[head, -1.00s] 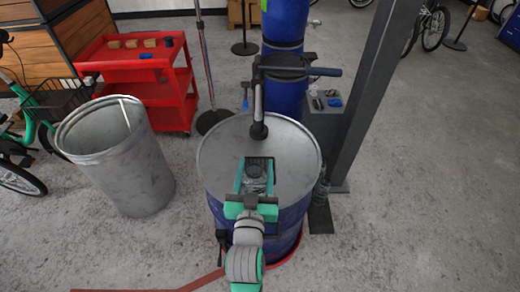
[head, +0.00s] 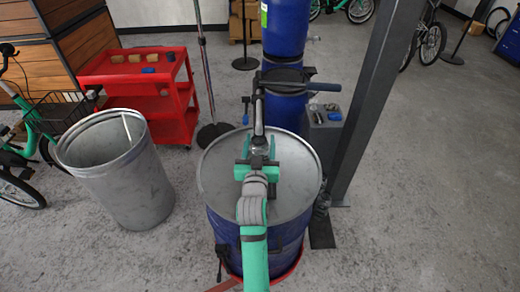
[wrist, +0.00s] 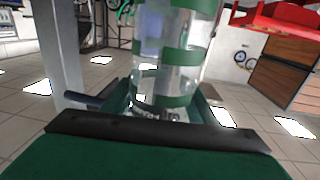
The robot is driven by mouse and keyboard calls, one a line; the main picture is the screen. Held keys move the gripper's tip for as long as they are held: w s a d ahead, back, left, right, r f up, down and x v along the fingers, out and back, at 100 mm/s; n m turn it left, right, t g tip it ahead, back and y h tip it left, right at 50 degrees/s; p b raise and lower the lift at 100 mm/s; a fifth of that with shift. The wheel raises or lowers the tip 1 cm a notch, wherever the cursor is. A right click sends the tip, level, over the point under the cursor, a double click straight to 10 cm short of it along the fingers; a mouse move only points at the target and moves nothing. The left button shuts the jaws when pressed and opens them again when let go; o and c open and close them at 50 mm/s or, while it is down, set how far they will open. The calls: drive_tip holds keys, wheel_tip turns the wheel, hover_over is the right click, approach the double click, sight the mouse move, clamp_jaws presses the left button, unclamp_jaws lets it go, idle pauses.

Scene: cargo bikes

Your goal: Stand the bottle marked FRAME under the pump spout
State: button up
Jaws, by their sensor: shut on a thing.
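My gripper (head: 259,150) is shut on a clear bottle (head: 258,143) over the drum lid, with one green finger on each side. In the wrist view the bottle (wrist: 176,62) is see-through with green bands and stands between the fingers. No FRAME marking can be read on it. The dark pump spout (head: 259,118) comes down just behind and above the bottle in the head view. The spout's end and the bottle's top overlap there, so I cannot tell whether the bottle is directly under it. The bottle's base is hidden by my gripper.
The grey lid (head: 218,175) of the blue drum (head: 285,232) is clear around my gripper. The pump handle (head: 320,87) sticks out to the right. A grey post (head: 372,100) stands at right, an empty metal bin (head: 130,185) at left, and a red cart (head: 140,98) behind it.

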drive_tip(key=shift+f, duration=1.65)
drive_tip(key=o, duration=1.3)
drive_tip(key=shift+o, duration=0.2)
